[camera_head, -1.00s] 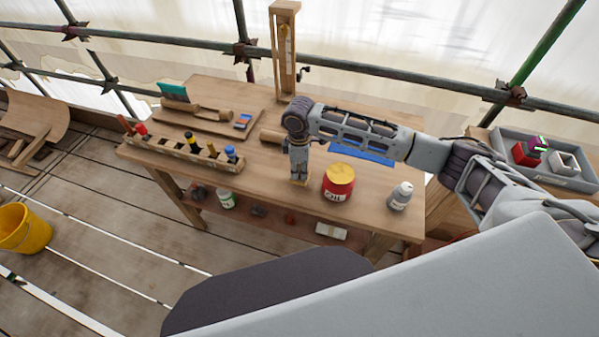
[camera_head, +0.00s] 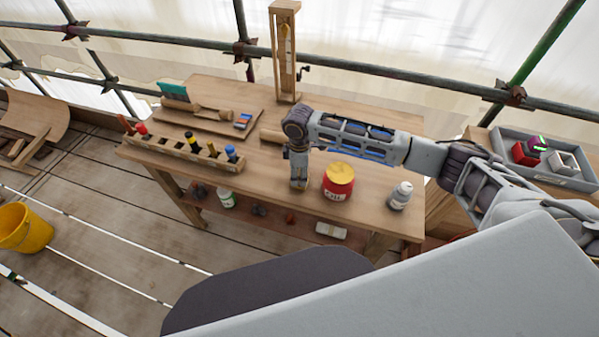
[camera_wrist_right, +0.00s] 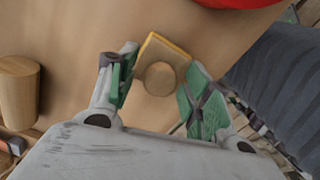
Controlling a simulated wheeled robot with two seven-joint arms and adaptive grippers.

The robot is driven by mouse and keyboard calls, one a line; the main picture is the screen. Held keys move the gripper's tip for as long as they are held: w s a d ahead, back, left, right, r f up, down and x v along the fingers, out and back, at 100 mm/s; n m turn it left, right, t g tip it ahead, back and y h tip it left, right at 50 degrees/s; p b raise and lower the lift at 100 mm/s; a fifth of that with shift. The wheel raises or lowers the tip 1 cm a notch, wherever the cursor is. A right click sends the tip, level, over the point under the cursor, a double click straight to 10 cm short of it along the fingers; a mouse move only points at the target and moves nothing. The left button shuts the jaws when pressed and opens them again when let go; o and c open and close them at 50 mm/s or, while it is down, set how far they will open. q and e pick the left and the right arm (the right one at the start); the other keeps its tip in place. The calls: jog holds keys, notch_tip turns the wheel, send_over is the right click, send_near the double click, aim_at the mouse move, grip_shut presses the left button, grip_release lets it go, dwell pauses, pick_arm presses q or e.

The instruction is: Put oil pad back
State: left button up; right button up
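A small square pad with a yellow edge and a round wooden knob (camera_wrist_right: 150,53), which looks like the oil pad, rests on the bench top in the right wrist view. My right gripper (camera_wrist_right: 160,92) is over it with its green-lined fingers spread on either side of the knob. Gaps show between the fingers and the knob. In the head view my right gripper (camera_head: 299,185) points down at the bench, just left of the red oil tin (camera_head: 337,185) with its yellow top, and mostly hides the pad. My left gripper is not in view.
The workbench (camera_head: 270,200) holds a wooden rack (camera_head: 180,152) of bottles and tools at left, and a white bottle (camera_head: 400,195) right of the tin. A wooden cylinder (camera_wrist_right: 18,95) stands near my right gripper. A grey tray (camera_head: 560,180) is at far right.

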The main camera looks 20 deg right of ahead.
aim_at(299, 172)
jog(key=shift+r, duration=0.15)
notch_tip(299, 172, up, 12)
dwell(0.9)
dwell(0.5)
